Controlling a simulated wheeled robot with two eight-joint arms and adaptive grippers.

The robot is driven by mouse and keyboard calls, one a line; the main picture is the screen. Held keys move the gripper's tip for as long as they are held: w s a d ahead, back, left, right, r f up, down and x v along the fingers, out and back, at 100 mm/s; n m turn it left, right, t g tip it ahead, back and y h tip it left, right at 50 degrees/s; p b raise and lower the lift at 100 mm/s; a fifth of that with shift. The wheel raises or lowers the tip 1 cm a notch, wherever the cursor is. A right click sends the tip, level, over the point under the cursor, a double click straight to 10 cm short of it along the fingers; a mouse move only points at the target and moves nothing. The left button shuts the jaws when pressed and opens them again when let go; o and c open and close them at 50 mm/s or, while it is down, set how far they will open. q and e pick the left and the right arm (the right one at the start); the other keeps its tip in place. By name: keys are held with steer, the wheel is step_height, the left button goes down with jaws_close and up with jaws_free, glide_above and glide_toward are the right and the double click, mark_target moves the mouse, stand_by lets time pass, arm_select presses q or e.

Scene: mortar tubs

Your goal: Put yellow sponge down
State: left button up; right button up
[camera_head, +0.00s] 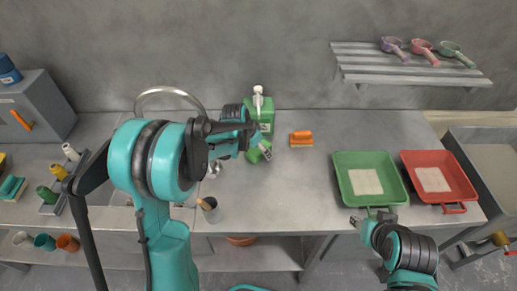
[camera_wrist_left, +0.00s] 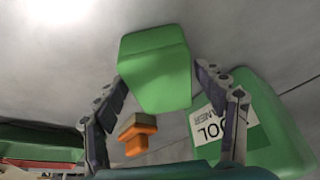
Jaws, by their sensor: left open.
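My left gripper (camera_head: 262,148) is over the back of the counter, beside a green block (camera_head: 255,155). In the left wrist view my left gripper (camera_wrist_left: 161,80) has its fingers apart, with the green block (camera_wrist_left: 155,68) between and just beyond the fingertips; contact is unclear. I cannot make out a clearly yellow sponge; a small yellow thing (camera_head: 2,160) is cut off at the left edge. An orange-handled tool with a tan base (camera_head: 301,138) lies to the right of the left gripper, and also shows in the wrist view (camera_wrist_left: 137,138). My right gripper (camera_head: 372,216) is by the green tub's front edge; its jaws are unclear.
A green container with a white pump (camera_head: 266,122) stands close behind the left gripper. A green tub (camera_head: 345,188) and a red tub (camera_head: 460,188) stand right. The counter's middle is clear.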

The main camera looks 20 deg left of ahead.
arm_select(q)
steer(key=shift+r, duration=0.1)
steer(key=shift+r, duration=0.3)
steer(key=p+v, duration=0.4)
steer(key=v, duration=0.8)
steer(key=s+d+r+n+t+y, duration=0.1)
steer(key=s+r+n, duration=0.1)
steer(key=s, duration=0.9)
steer(key=s+d+r+n+t+y, duration=0.1)
steer(key=s+r+n+t, duration=0.1)
steer(key=s, duration=0.8)
steer(key=shift+s+n, duration=0.35)
steer(key=shift+n, duration=0.55)
steer(key=shift+f, duration=0.1)
steer(key=shift+f, duration=0.2)
